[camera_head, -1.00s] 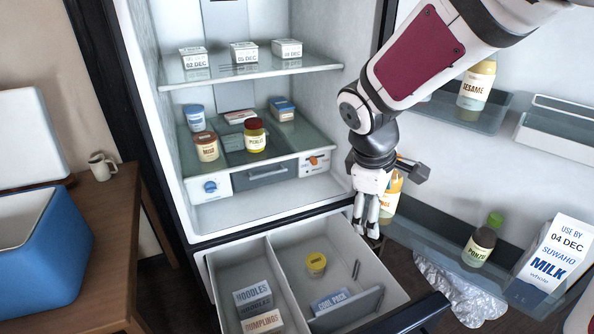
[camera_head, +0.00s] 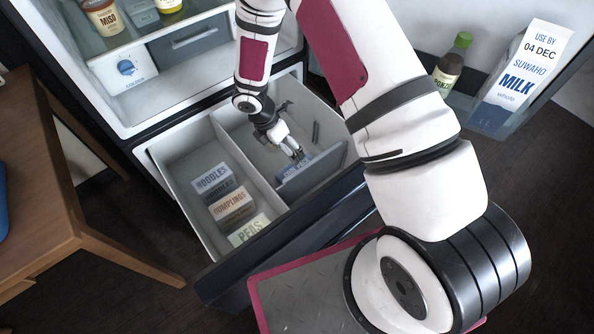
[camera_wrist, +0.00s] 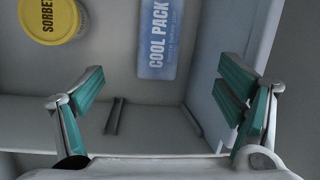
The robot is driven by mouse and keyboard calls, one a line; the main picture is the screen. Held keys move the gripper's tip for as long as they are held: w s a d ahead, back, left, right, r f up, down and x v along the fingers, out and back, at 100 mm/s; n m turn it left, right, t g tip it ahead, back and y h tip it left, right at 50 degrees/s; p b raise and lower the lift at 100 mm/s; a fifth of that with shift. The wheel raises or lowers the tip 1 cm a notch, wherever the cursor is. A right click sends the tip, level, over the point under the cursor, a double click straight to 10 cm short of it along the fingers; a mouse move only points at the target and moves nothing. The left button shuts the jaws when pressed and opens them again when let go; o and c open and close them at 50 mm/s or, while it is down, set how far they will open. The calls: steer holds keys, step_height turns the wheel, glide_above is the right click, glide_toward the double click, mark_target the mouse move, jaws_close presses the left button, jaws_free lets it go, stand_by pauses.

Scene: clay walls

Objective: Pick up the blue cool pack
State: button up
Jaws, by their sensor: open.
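The blue cool pack (camera_wrist: 158,40) lies on the drawer floor in the wrist view, pale blue with white lettering. It is ahead of my gripper (camera_wrist: 165,92), between the lines of its two fingers and apart from them. My gripper is open and empty. In the head view, my gripper (camera_head: 296,155) points down into the drawer's right compartment. The cool pack (camera_head: 298,167) shows there only in part, beside the fingertips, with the rest hidden by my gripper and a grey divider.
A yellow sorbet tub (camera_wrist: 50,18) lies left of the cool pack. The left compartment holds noodles (camera_head: 212,178), dumplings (camera_head: 230,203) and peas (camera_head: 248,230). The drawer's front wall (camera_head: 285,232) is near.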

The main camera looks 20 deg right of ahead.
mark_target(297, 168)
steer(key=b+x, duration=0.2)
steer(key=x, duration=1.1)
steer(key=shift+w+d+f+b, duration=0.15)
steer(key=shift+f+b, duration=0.05)
steer(key=shift+b, duration=0.15)
steer(key=c, duration=1.5)
